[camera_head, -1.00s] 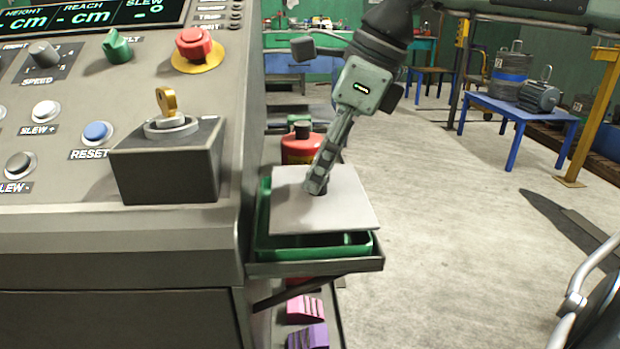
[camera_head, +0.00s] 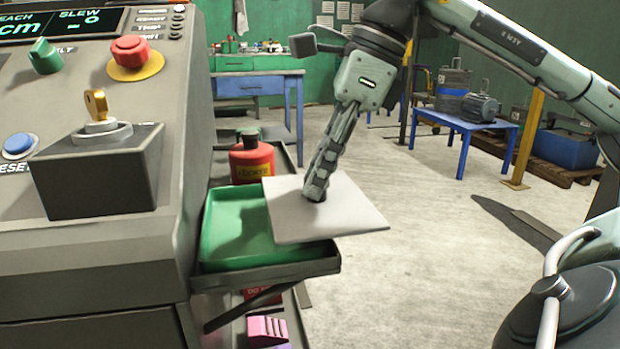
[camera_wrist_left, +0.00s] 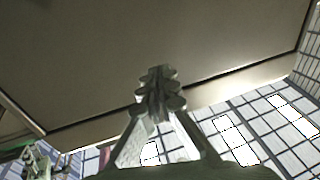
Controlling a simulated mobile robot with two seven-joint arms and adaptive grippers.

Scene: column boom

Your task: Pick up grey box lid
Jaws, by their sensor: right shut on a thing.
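The grey box lid (camera_head: 345,215) is a flat, light grey square plate. My right gripper (camera_head: 314,192) is shut on a small dark part at its middle, from above. The lid appears raised and nearly level, overlapping the right part of an open green box (camera_head: 225,225) in the head view. The box's visible inside looks empty; its right side is hidden behind the lid. My left gripper (camera_wrist_left: 160,90) shows only in the left wrist view, with its fingers together and nothing visible between them, in front of a large beige surface.
The green box sits on a dark bracket shelf (camera_head: 270,275) beside the control console (camera_head: 90,255). A red canister (camera_head: 250,162) stands just behind the box. Pink blocks (camera_head: 266,330) lie below.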

